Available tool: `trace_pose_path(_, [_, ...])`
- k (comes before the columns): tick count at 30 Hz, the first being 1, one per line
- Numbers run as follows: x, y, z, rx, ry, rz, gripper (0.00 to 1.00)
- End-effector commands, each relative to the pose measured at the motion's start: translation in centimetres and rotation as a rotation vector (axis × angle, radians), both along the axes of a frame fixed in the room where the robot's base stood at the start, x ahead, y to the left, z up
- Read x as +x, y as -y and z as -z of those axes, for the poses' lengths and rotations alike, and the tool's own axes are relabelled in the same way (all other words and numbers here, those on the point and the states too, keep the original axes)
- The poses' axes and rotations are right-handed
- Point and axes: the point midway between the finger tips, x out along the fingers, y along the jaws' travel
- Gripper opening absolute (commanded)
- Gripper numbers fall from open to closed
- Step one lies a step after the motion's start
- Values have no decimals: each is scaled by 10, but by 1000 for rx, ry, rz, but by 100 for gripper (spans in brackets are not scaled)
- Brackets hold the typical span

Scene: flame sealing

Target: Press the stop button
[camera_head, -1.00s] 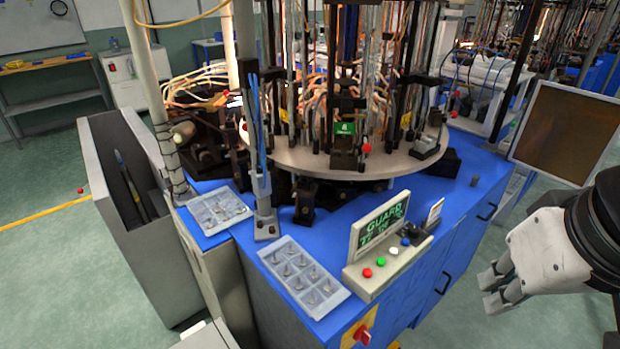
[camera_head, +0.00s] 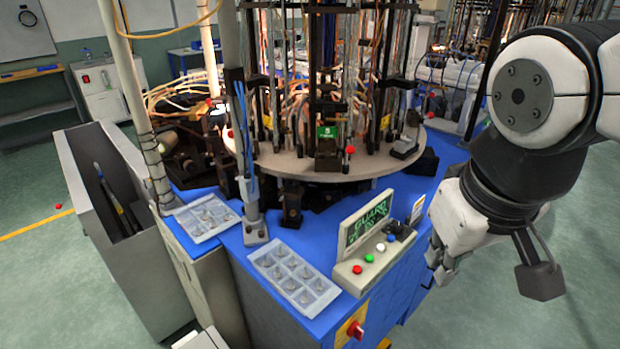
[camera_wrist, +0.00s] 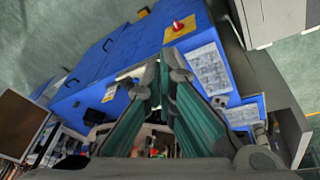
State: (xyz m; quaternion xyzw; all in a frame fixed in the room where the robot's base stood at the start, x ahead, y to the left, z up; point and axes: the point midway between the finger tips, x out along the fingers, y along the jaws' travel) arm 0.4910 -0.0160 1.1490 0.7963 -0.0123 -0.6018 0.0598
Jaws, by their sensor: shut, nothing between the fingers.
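A small control panel (camera_head: 380,262) on the blue machine's front ledge carries a red button (camera_head: 357,269), a green button (camera_head: 369,258), a white button (camera_head: 380,247) and a blue one (camera_head: 391,238). No label on the buttons is readable. My gripper (camera_head: 438,268) is right of the panel, apart from it, with its fingers shut and empty, pointing down. In the wrist view my gripper (camera_wrist: 162,68) shows teal finger pads meeting near the tips; the fingers hide much of the panel area.
A red rotary switch (camera_head: 355,331) sits on the machine's front face. It also shows in the wrist view (camera_wrist: 178,26). Clear trays (camera_head: 293,277) lie left of the panel. Another red knob (camera_head: 350,150) is on the round table.

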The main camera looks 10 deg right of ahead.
Motion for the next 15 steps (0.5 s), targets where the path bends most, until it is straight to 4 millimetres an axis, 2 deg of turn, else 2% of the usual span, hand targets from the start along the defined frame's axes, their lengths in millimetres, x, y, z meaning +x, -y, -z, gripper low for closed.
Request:
trace_pose_path(8, [49, 17, 12, -217, -173, -133, 0])
trace_pose_path(15, [98, 22, 33, -400, -293, -272, 0])
